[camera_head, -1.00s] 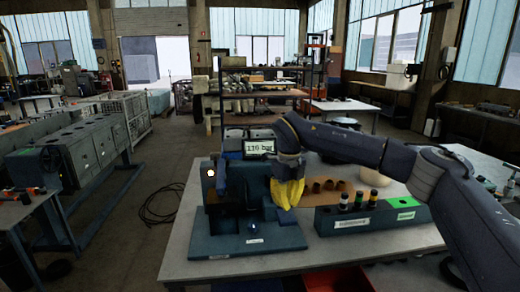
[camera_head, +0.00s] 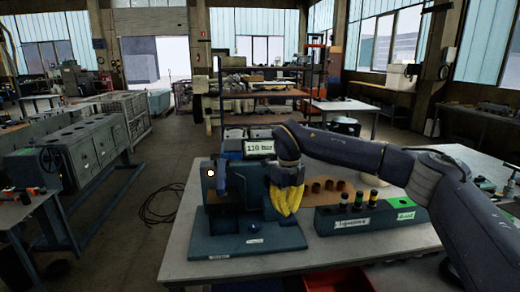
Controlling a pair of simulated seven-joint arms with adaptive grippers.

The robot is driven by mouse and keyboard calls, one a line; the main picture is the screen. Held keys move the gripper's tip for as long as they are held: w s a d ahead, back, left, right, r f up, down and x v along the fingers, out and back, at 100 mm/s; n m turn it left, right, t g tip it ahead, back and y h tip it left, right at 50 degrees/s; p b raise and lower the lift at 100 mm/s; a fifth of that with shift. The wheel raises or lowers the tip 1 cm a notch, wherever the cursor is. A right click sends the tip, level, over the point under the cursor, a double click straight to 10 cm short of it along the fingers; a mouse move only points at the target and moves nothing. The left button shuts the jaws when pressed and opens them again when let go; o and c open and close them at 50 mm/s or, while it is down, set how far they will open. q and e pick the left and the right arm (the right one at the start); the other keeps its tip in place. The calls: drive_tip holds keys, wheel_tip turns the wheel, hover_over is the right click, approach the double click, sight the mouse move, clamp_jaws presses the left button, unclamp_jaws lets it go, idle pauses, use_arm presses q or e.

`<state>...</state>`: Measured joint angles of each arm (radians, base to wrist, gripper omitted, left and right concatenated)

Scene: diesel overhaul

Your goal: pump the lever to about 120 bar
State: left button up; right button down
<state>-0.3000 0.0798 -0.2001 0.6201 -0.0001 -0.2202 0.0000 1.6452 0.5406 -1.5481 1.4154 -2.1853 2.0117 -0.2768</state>
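The blue-grey pump test stand (camera_head: 225,244) stands on the front workbench. Its small display (camera_head: 258,147) seems to read 110 bar. A round pale spot (camera_head: 211,173) shows on the stand's left upright. My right gripper (camera_head: 286,216) has yellow fingers that point down at the right side of the stand. The fingers look close together, but their gap and anything between them cannot be made out. The lever is not clearly visible; the gripper and the stand's dark body may hide it. My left gripper is not in view.
Right of the stand, a rack (camera_head: 335,222) holds several dark cylindrical parts, with a green section (camera_head: 404,216) at its right end. Brown cups (camera_head: 330,184) stand behind it. A red bin (camera_head: 338,280) is below the bench's front edge. The bench's left front is clear.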

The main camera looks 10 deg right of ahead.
drive_tip(key=shift+f, duration=0.95)
drive_tip(key=shift+r, duration=0.15)
drive_tip(key=shift+s+r, duration=0.2)
drive_tip(key=shift+r, duration=0.75)
drive_tip(key=shift+s+r, duration=0.15)
drive_tip(key=shift+r, duration=0.75)
drive_tip(key=shift+r, duration=0.15)
drive_tip(key=shift+r, duration=1.85)
drive_tip(key=c, duration=2.1)
unclamp_jaws()
